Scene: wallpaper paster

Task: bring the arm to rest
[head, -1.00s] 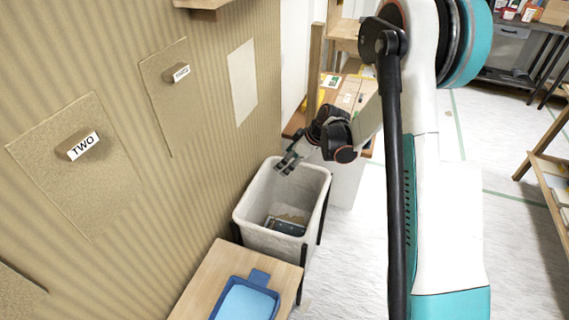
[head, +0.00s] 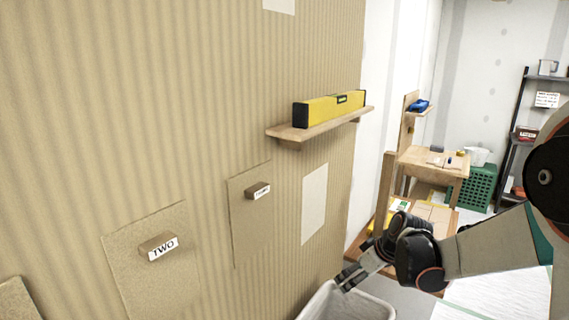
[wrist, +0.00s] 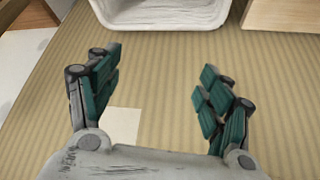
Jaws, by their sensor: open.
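My gripper (head: 350,277) is in the head view at the lower right, above the rim of a white bin (head: 345,306). Its fingers point down and to the left, toward the striped wall. In the wrist view my gripper (wrist: 158,90) shows its two fingers spread wide with nothing between them. The bin also shows in the wrist view (wrist: 165,14), at the top edge. My arm (head: 490,243) reaches in from the right side of the head view.
The striped wall (head: 120,90) carries panels with blocks labelled TWO (head: 158,246) and another label (head: 258,190). A shelf (head: 290,133) with a yellow level (head: 330,108) juts out above. A wooden bench (head: 440,165) and green crate (head: 475,187) stand farther back.

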